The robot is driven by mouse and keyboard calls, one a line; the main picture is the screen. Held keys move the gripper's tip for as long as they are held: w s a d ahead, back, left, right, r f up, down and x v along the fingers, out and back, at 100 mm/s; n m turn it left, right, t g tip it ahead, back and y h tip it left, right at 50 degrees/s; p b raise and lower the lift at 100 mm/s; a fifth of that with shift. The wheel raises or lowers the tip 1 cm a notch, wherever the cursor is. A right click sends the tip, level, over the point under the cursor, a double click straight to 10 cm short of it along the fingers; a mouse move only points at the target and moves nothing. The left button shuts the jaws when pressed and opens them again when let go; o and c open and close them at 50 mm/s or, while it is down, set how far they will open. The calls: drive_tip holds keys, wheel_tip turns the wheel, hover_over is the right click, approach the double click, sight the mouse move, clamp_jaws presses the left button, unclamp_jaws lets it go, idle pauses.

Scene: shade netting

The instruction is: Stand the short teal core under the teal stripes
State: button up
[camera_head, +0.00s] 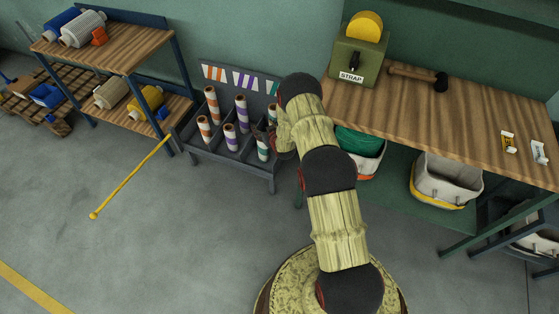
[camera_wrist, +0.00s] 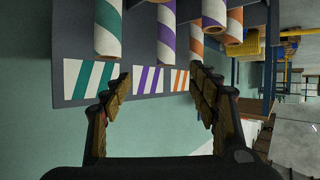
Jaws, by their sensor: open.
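The teal stripes card (camera_wrist: 91,80) is on the rack's back panel, left in the wrist view, beside the purple and orange cards.
Purple cores (camera_head: 241,111) and orange cores (camera_head: 212,104) stand in the compartments to the left. The dark rack (camera_head: 228,173) has dividers between them. A wooden bench (camera_head: 440,110) lies close on the right, a shelf (camera_head: 115,45) on the left. A yellow pole (camera_head: 130,180) leans there.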

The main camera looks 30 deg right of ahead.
drive_tip(key=a+r+g, duration=0.1)
drive_tip(key=a+r, duration=0.1)
drive_tip(key=r, duration=0.9)
drive_tip(key=a+r+g, duration=0.1)
drive_tip(key=a+r, duration=0.1)
drive_tip(key=r, duration=0.9)
drive_tip(key=s+a+r+g, duration=0.1)
drive_tip(key=s+a+r, duration=0.2)
drive_tip(key=s+r, duration=0.35)
drive_tip(key=s+a+r+g, duration=0.15)
drive_tip(key=s+r, duration=0.25)
drive_tip(key=r, duration=0.6)
drive_tip(key=s+a+r, duration=0.3)
drive_tip(key=s+r, duration=0.2)
drive_tip(key=s, duration=0.4)
drive_tip(key=s+a+r, duration=0.4)
drive_tip(key=s, duration=0.5)
drive_tip(key=s+a+r+g+y, duration=0.1)
drive_tip(key=s+a+g, duration=0.2)
drive_tip(key=s, duration=1.9)
drive_tip(key=shift+a, duration=0.7)
